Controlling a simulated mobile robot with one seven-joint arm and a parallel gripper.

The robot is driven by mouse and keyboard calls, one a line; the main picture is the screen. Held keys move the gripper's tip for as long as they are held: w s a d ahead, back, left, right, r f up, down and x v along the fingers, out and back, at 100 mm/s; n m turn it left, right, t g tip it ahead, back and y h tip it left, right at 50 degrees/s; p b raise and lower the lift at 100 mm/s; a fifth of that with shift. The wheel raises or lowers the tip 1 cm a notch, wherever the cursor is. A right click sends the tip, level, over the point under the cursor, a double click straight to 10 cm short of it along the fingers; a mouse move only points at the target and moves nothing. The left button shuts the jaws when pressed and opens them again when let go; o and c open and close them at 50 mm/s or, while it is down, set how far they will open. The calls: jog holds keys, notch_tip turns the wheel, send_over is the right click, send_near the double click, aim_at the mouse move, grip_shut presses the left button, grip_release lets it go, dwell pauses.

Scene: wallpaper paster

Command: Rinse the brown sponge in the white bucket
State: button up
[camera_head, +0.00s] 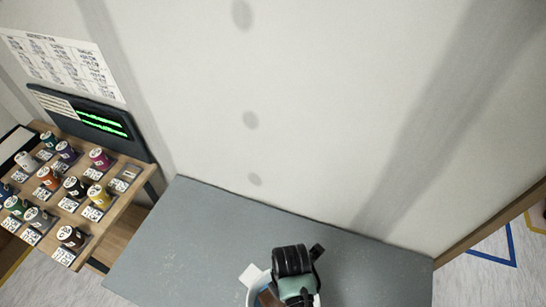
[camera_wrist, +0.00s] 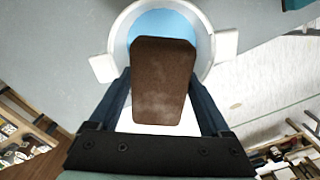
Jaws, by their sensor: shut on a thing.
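The brown sponge (camera_wrist: 162,80) is in the middle of the wrist view, held between the two fingers of my gripper (camera_wrist: 163,100). The white bucket (camera_wrist: 117,39) is behind and below the sponge, with blue water (camera_wrist: 165,22) showing inside. The sponge overlaps the bucket's opening in this view; whether it touches the water cannot be told. In the head view, my gripper (camera_head: 290,290) is over the bucket (camera_head: 252,293) at the bottom, and a small part of the sponge (camera_head: 268,298) shows. My gripper hides much of the bucket there.
The bucket stands on a grey table (camera_head: 180,240) against a pale wall (camera_head: 330,90). The tabletop left of the bucket is clear. A wooden shelf (camera_head: 125,205) at left holds several colored spools or cans (camera_head: 75,186) and a dark screen (camera_head: 95,120).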

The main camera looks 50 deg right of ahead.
jog(key=shift+s+f+b, duration=0.3)
jog(key=shift+f+b, duration=0.4)
jog(key=shift+b, duration=0.05)
notch_tip(320, 180, down, 13)
jog(key=b, duration=1)
jog(key=shift+r, duration=0.1)
jog(key=shift+f, duration=1.45)
